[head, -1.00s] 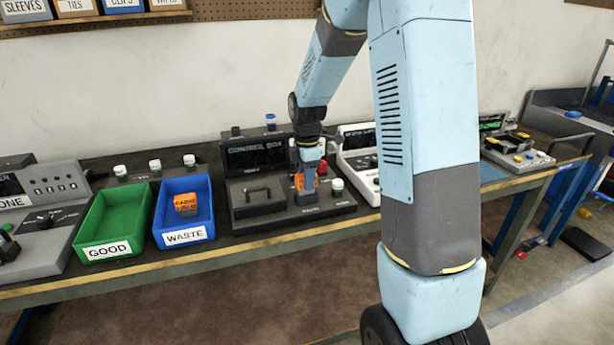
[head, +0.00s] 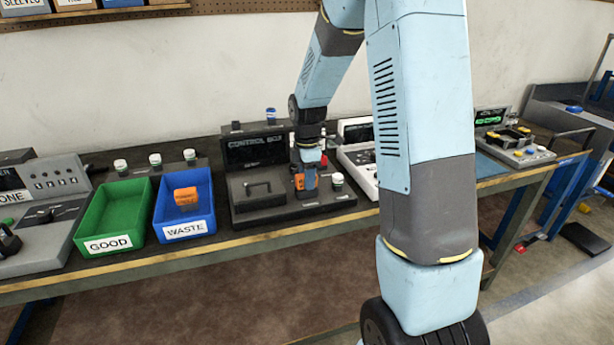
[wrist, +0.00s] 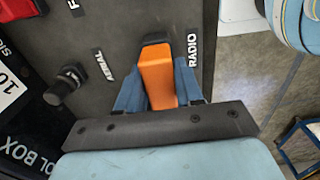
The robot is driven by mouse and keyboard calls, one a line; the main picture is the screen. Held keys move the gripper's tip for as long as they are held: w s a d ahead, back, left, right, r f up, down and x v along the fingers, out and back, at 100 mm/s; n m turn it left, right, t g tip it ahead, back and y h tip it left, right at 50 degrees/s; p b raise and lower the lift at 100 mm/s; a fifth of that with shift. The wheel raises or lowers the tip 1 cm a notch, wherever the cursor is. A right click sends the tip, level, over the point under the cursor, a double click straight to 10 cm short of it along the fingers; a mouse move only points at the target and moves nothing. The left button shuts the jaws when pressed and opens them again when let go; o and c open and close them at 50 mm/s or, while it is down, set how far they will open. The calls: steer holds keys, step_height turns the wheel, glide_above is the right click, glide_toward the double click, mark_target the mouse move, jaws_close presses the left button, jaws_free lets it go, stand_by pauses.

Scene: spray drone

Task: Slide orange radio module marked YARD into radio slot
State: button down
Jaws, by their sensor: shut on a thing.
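The orange radio module (wrist: 158,75) is between the blue fingers of my gripper (wrist: 160,88) in the wrist view. Its far end meets a dark opening, the radio slot (wrist: 154,40), beside the RADIO label. I cannot tell how deep it sits. In the head view the module (head: 298,182) shows as a small orange patch at my gripper (head: 308,188), low over the control box (head: 262,210). The module's marking is not readable. Another orange module (head: 186,196) lies in the blue WASTE bin (head: 184,231).
A green GOOD bin (head: 108,245) stands left of the WASTE bin. A white-capped post (head: 337,181) stands close right of my gripper. In the wrist view a black knob (wrist: 62,87) sits by the AERIAL label. A white panel (head: 362,170) stands to the right.

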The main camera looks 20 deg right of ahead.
steer(key=shift+f, duration=0.1)
steer(key=c, duration=0.6)
jaws_free()
steer(key=shift+c, duration=0.2)
step_height(320, 180, up, 14)
steer(key=shift+f, duration=0.1)
stand_by(0.3)
steer(key=s+r+m+t, duration=0.2)
steer(key=s+r+m, duration=0.2)
steer(key=s+m, duration=0.5)
steer(key=s+r+m+t, duration=0.3)
steer(key=s+m, duration=0.6)
steer(key=s, duration=1)
step_height(320, 180, up, 2)
steer(key=shift+r+t, duration=0.15)
steer(key=shift+t, duration=0.15)
